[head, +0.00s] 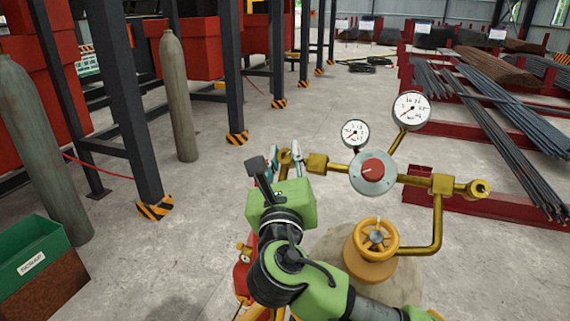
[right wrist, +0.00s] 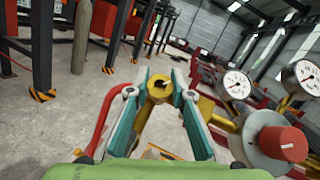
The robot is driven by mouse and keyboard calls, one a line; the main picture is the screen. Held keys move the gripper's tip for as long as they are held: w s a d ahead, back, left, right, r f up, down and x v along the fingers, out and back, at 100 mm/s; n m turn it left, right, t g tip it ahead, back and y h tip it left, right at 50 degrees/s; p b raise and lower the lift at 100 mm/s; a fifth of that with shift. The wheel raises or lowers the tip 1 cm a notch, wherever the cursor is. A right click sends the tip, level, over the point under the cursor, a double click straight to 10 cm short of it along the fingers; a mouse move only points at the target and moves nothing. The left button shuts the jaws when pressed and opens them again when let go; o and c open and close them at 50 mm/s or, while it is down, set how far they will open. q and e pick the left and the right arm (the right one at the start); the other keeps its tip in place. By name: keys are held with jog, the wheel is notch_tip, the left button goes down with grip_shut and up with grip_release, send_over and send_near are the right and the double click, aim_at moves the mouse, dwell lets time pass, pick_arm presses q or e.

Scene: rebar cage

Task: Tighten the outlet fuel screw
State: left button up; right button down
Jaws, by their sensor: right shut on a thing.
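A brass screw fitting (head: 285,158) sits at the left end of the brass pipe of the gas regulator, taken here as the outlet fuel screw. My right gripper (head: 273,167) reaches it from the front and is shut on it. In the right wrist view, the brass fitting (right wrist: 158,87) shows its open round end between the teal finger pads of my right gripper (right wrist: 157,92). The regulator (head: 373,172) has a red knob and two white dials. In the head view the fingers hide part of the screw. My left gripper is not in view.
A yellow valve wheel (head: 376,238) tops the cylinder below the regulator. A second brass fitting (head: 478,189) is at the pipe's right end. Grey cylinders (head: 178,95) and a green crate (head: 32,252) stand left. Rebar bundles (head: 510,100) lie right.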

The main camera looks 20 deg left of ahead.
jog(key=shift+f+m+t+h+b, duration=0.1)
jog(key=shift+m+t+h+b, duration=0.6)
jog(key=shift+m+h, duration=1.45)
jog(key=shift+m, duration=0.35)
jog(key=c, duration=1.8)
grip_release()
jog(key=v, duration=1.2)
jog(key=shift+r, duration=0.2)
